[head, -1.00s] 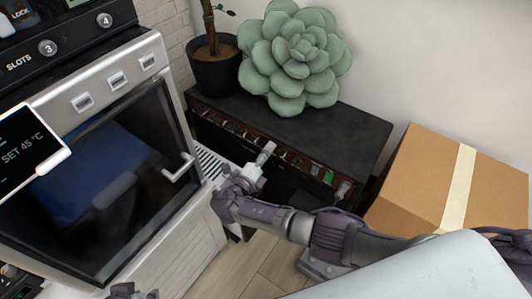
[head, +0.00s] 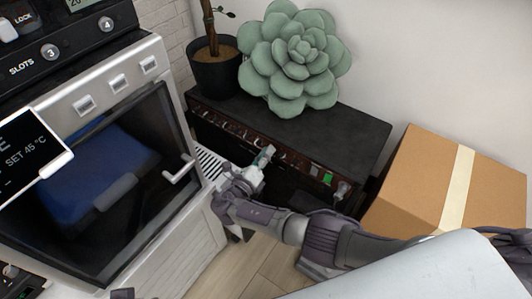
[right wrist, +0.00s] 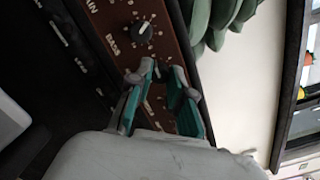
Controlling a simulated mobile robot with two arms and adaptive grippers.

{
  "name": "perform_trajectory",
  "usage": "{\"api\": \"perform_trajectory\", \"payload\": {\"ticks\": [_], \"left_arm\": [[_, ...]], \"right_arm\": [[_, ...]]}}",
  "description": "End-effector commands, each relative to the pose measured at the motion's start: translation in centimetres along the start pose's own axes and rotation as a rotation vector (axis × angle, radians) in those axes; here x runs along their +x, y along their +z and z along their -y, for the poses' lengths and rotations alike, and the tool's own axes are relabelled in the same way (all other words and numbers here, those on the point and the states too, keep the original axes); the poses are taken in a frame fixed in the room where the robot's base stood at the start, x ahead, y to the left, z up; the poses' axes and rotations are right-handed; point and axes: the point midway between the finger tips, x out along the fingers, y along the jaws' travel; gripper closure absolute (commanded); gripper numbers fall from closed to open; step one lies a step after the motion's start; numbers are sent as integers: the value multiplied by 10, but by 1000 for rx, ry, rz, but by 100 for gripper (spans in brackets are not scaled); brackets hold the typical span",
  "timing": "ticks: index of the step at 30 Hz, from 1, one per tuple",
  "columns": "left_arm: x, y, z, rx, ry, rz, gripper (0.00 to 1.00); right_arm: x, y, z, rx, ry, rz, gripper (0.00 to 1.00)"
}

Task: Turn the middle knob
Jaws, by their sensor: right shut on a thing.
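The amplifier (head: 300,125) is a black box with a brown front panel carrying a row of knobs. My right gripper (head: 264,158) is at the middle of this panel, with its fingers pointing at it. In the right wrist view its green-padded fingers (right wrist: 162,76) are closed on a knob of the panel, which the fingers largely hide. The knob labelled BASS (right wrist: 142,31), black with a white pointer, lies just beyond the fingertips, clear of them. A small part of my left gripper (head: 122,294) shows at the bottom left edge.
A green succulent cushion (head: 298,60) sits on the amplifier, with a potted plant (head: 215,75) to its left. A cardboard box (head: 420,185) stands to the right. A silver oven-like machine (head: 125,85) stands close on the left, its handle (head: 180,168) near my right gripper.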

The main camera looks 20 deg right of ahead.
Motion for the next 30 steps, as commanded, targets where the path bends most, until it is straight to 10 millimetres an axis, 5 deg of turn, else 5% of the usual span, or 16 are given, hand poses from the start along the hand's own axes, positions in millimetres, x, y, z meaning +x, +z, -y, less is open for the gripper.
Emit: {"api": "perform_trajectory", "payload": {"ticks": [6,7,12,22,30], "left_arm": [[0,0,0,0,0,-1,70],[0,0,0,0,0,-1,70],[0,0,0,0,0,-1,70],[0,0,0,1,0,-1,70],[0,0,0,0,0,-1,70]], "right_arm": [[0,0,0,0,2,0,100],[0,0,0,0,2,0,79],[0,0,0,-1,1,0,55],[-5,0,0,-2,2,0,55],[-47,0,-1,-2,4,-1,55]]}}
